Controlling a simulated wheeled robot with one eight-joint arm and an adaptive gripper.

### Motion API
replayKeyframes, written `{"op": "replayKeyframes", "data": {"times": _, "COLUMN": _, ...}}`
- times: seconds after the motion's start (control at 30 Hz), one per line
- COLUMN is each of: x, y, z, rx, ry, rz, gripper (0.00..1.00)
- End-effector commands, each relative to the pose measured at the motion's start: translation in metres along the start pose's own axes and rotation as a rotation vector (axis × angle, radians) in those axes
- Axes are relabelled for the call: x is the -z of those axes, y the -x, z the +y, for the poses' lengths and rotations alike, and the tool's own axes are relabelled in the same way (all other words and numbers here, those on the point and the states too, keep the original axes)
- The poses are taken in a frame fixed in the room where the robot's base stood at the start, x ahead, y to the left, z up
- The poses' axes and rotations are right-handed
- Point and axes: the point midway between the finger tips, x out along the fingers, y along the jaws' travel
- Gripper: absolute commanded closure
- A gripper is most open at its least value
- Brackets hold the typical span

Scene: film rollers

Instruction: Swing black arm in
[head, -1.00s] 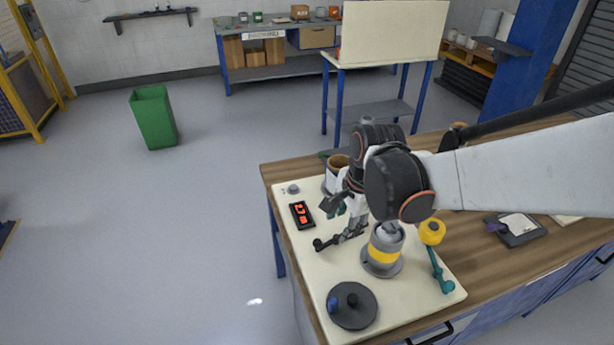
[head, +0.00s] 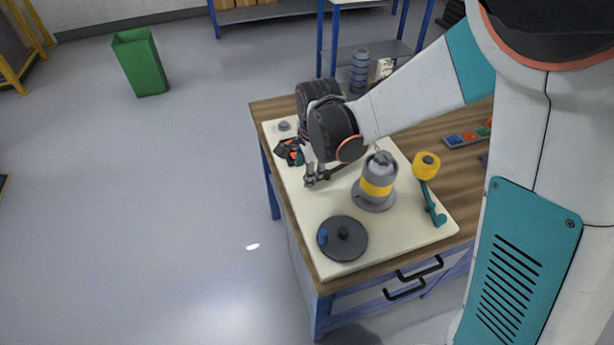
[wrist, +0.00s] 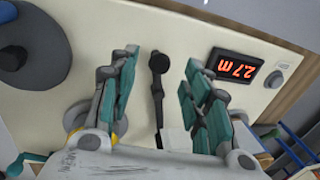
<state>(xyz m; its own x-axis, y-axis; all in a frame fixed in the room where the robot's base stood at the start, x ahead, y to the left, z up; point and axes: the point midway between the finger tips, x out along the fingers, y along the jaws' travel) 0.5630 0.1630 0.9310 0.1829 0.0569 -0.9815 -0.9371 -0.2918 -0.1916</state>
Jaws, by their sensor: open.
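The black arm (wrist: 158,88) is a thin dark bar with a round black knob at its end. In the wrist view it lies between the two teal-padded fingers of my gripper (wrist: 162,60), with a gap on both sides. My gripper is open and does not grip it. In the head view my gripper (head: 312,176) is low over the cream board (head: 300,225), at the knob end of the black arm (head: 342,172). The grey post with a yellow band (head: 376,185) stands right of it. The black arm's inner end is partly hidden by my gripper in the wrist view.
A red-digit display (wrist: 234,68) and a grey button (wrist: 274,79) lie beside my gripper. A dark disc with a blue knob (head: 342,239) sits at the board's front. A green bin (head: 140,62) is on the floor.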

Motion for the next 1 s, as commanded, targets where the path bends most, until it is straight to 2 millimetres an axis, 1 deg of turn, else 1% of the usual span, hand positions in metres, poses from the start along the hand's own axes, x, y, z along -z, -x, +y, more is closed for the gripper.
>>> {"op": "replayKeyframes", "data": {"times": 0.03, "x": 0.0, "y": -0.013, "z": 0.0, "rx": 0.0, "ry": 0.0, "rz": 0.0, "gripper": 0.56}}
{"op": "replayKeyframes", "data": {"times": 0.1, "x": 0.0, "y": -0.024, "z": 0.0, "rx": 0.0, "ry": 0.0, "rz": 0.0, "gripper": 0.56}}
{"op": "replayKeyframes", "data": {"times": 0.2, "x": 0.0, "y": -0.037, "z": 0.0, "rx": 0.0, "ry": 0.0, "rz": 0.0, "gripper": 0.56}}
{"op": "replayKeyframes", "data": {"times": 0.3, "x": 0.0, "y": -0.045, "z": 0.0, "rx": 0.0, "ry": 0.0, "rz": 0.0, "gripper": 0.56}}
{"op": "replayKeyframes", "data": {"times": 0.43, "x": 0.0, "y": -0.05, "z": 0.0, "rx": 0.0, "ry": 0.0, "rz": 0.0, "gripper": 0.56}}
{"op": "replayKeyframes", "data": {"times": 0.7, "x": 0.0, "y": -0.051, "z": 0.0, "rx": 0.0, "ry": 0.0, "rz": 0.0, "gripper": 0.56}}
{"op": "replayKeyframes", "data": {"times": 0.73, "x": 0.0, "y": -0.051, "z": 0.0, "rx": 0.0, "ry": 0.0, "rz": 0.0, "gripper": 0.6}}
{"op": "replayKeyframes", "data": {"times": 0.77, "x": 0.0, "y": -0.051, "z": 0.0, "rx": 0.0, "ry": 0.0, "rz": 0.0, "gripper": 0.67}}
{"op": "replayKeyframes", "data": {"times": 0.8, "x": 0.0, "y": -0.051, "z": 0.0, "rx": 0.0, "ry": 0.0, "rz": 0.0, "gripper": 0.76}}
{"op": "replayKeyframes", "data": {"times": 0.87, "x": 0.0, "y": -0.051, "z": 0.0, "rx": 0.0, "ry": 0.0, "rz": 0.0, "gripper": 0.9}}
{"op": "replayKeyframes", "data": {"times": 0.9, "x": 0.0, "y": -0.051, "z": 0.0, "rx": 0.0, "ry": 0.0, "rz": 0.0, "gripper": 0.99}}
{"op": "replayKeyframes", "data": {"times": 1.0, "x": 0.0, "y": -0.051, "z": 0.0, "rx": 0.0, "ry": 0.0, "rz": 0.0, "gripper": 1.0}}
